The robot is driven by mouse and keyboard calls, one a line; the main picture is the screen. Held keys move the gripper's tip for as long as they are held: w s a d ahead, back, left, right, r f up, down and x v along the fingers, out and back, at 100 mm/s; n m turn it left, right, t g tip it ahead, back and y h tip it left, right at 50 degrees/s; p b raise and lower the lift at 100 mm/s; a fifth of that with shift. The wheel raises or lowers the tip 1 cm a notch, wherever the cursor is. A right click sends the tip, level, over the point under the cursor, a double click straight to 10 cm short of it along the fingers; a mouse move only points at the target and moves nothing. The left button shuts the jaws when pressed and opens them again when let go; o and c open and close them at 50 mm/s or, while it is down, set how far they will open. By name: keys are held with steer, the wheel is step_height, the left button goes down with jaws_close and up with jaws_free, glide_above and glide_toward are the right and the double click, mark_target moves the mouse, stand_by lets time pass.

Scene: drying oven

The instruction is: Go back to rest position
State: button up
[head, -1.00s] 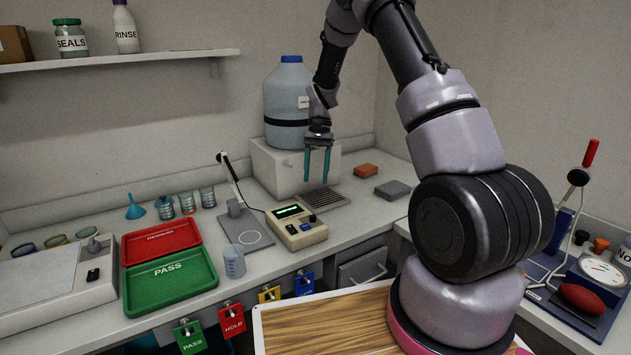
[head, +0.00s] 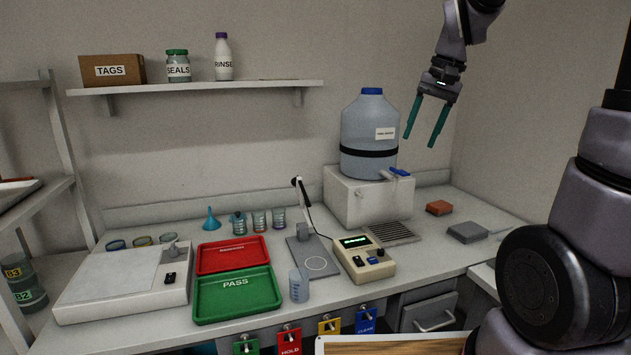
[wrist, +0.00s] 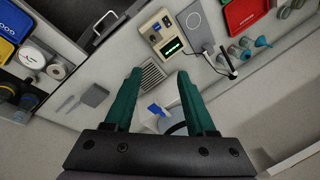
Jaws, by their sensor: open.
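My gripper (head: 426,122) hangs in the air at the upper right of the head view, right of the large blue water jug (head: 370,135) and above the counter. Its two teal fingers are spread apart with nothing between them. In the wrist view the gripper (wrist: 158,75) looks down over the counter, with a grille (wrist: 150,75) showing between and beyond its fingers. The jug stands on a white box (head: 352,203) with a blue lever tap (head: 400,172).
On the counter are a red tray (head: 233,256), a green PASS tray (head: 237,310), a beige meter (head: 366,260), a beaker (head: 299,285), and an orange block (head: 439,208) beside a grey block (head: 467,232). A wall shelf (head: 200,86) is at upper left. Air around the gripper is clear.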

steer(key=s+r+t, duration=0.2)
steer(key=s, duration=0.5)
steer(key=s+d+r+t, duration=0.1)
steer(key=s+r+t, duration=0.2)
steer(key=s, duration=0.4)
steer(key=shift+s+r, duration=0.15)
steer(key=shift+s, duration=0.2)
